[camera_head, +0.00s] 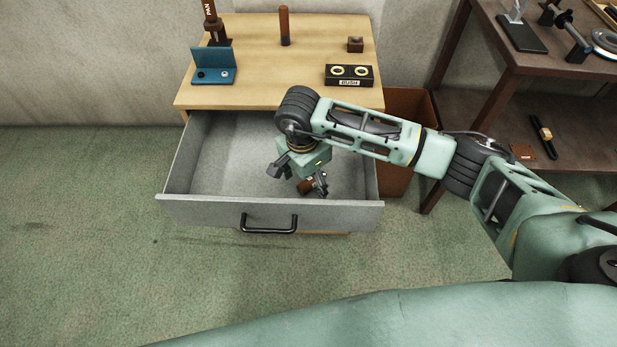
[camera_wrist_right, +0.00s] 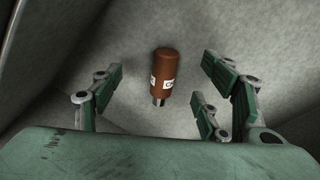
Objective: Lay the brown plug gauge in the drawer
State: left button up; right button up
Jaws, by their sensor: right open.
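The brown plug gauge (camera_wrist_right: 165,68), a brown cylinder with white label patches and a short metal tip, is in the open grey drawer (camera_head: 215,212). It shows partly in the head view (camera_head: 305,186), with my right gripper's fingers covering some of it. My right gripper (camera_head: 299,178) is inside the drawer, pointing down, with its fingers spread. In the right wrist view the gauge is between the open fingers, with clear space on both sides. I cannot tell whether it rests fully on the drawer floor. My left gripper is not in view.
The wooden top (camera_head: 260,90) above the drawer holds a blue bracket (camera_head: 213,68), a black block with two rings (camera_head: 349,76), an upright brown peg (camera_head: 284,27) and a small brown cube (camera_head: 355,44). A dark shelf (camera_head: 490,95) stands right. The drawer's left part is empty.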

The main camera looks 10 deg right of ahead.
jog(key=shift+r+p, duration=1.15)
jog(key=shift+r, duration=0.8)
jog(key=shift+r+p, duration=0.75)
jog(key=shift+r, duration=0.85)
